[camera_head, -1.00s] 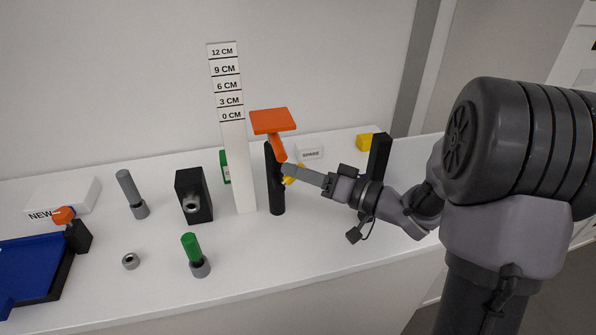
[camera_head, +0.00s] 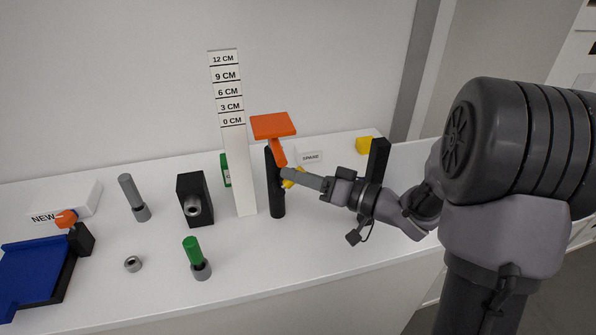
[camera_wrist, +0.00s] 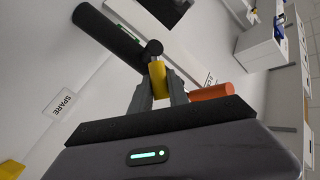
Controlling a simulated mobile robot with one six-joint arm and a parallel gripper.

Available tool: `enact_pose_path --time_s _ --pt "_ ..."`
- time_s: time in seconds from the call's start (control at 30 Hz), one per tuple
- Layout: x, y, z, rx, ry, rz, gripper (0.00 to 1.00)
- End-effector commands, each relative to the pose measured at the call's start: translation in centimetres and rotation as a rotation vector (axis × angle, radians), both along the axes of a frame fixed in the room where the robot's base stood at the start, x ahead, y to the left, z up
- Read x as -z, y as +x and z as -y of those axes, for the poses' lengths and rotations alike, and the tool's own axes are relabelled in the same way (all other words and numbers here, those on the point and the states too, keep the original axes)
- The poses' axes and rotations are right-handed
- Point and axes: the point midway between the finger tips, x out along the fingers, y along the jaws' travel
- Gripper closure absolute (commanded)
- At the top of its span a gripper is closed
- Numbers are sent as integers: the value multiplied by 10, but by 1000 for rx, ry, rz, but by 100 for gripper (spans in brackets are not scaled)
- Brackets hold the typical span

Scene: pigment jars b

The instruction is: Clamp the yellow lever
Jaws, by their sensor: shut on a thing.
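The black post (camera_head: 276,190) stands upright on the white table in the head view. It carries an orange plate (camera_head: 272,124) on an orange stem. My gripper (camera_head: 287,174) reaches in from the right. In the wrist view my gripper (camera_wrist: 158,88) has one finger on each side of the yellow lever (camera_wrist: 158,80), shut on it. The black post (camera_wrist: 112,36) lies just beyond the fingertips there, with the orange stem (camera_wrist: 210,92) to the right.
A tall white ruler (camera_head: 236,160) stands close left of the post. A black block (camera_head: 194,199), grey peg (camera_head: 133,196) and green-topped peg (camera_head: 195,257) stand further left, with a blue tray (camera_head: 30,268). A yellow block (camera_head: 364,146) sits behind my gripper.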

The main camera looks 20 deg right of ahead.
Motion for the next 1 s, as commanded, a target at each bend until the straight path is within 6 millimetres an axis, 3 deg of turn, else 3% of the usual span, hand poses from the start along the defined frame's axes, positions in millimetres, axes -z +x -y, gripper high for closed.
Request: enact_pose_path --time_s 0.03,0.13,0.57,0.6,0.7,1.0 --pt "-12 -1 -2 -4 -35 -8 100" --pt "-15 -1 -6 -4 -115 -6 100" --pt "-8 -1 -8 -3 -202 -2 100" --pt "-8 -1 -8 -3 -202 -2 77" --pt "-8 -1 -8 -3 -202 -2 58" --pt "-8 -1 -8 -2 -200 -3 58"
